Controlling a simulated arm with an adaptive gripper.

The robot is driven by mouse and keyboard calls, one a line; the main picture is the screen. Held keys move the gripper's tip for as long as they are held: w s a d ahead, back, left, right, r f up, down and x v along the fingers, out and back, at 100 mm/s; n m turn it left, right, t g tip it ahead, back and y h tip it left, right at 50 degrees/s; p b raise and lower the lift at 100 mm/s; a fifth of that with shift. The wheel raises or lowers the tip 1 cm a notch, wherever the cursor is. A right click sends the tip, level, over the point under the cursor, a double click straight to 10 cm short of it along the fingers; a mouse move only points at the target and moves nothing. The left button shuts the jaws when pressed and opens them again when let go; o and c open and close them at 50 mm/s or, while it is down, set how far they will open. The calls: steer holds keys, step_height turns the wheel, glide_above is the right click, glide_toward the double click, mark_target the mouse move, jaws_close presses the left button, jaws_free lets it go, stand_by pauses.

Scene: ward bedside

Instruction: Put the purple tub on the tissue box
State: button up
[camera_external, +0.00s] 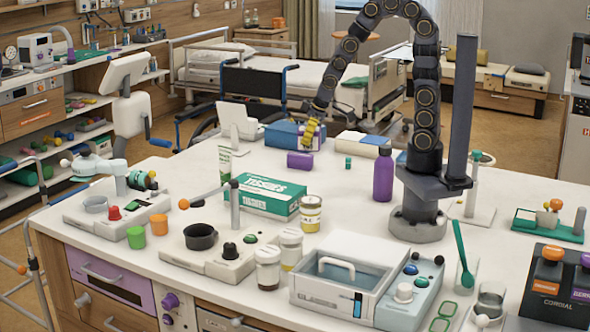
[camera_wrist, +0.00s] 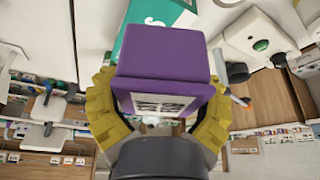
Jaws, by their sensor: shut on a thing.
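The purple tub (camera_external: 299,160) is below my gripper (camera_external: 312,134), behind the tissue box in the external view. In the wrist view the tub (camera_wrist: 165,80) fills the space between the yellow fingers of my gripper (camera_wrist: 160,115), which are shut on it. A pale label shows on its near face. I cannot tell whether the tub touches the table. The green and white tissue box (camera_external: 262,196) lies flat on the table, nearer the external camera. In the wrist view the tissue box (camera_wrist: 150,28) shows beyond the tub, partly hidden by it.
A blue box (camera_external: 283,134) stands behind the tub. A purple bottle (camera_external: 383,174) stands to its right, a small green cap (camera_external: 348,163) between them. A green-white tube (camera_external: 225,162) and a yellow-labelled jar (camera_external: 311,213) flank the tissue box. The tissue box's top looks clear.

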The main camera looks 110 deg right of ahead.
steer(key=w+d+f, duration=0.4)
steer(key=w+d, duration=0.1)
steer(key=w, duration=0.2)
glide_above(258, 185)
steer(key=s, duration=0.1)
steer(key=f, duration=0.6)
steer(key=shift+a, duration=0.2)
steer(key=shift+f, duration=1.4)
steer(key=shift+f, duration=0.1)
steer(key=o, duration=1.1)
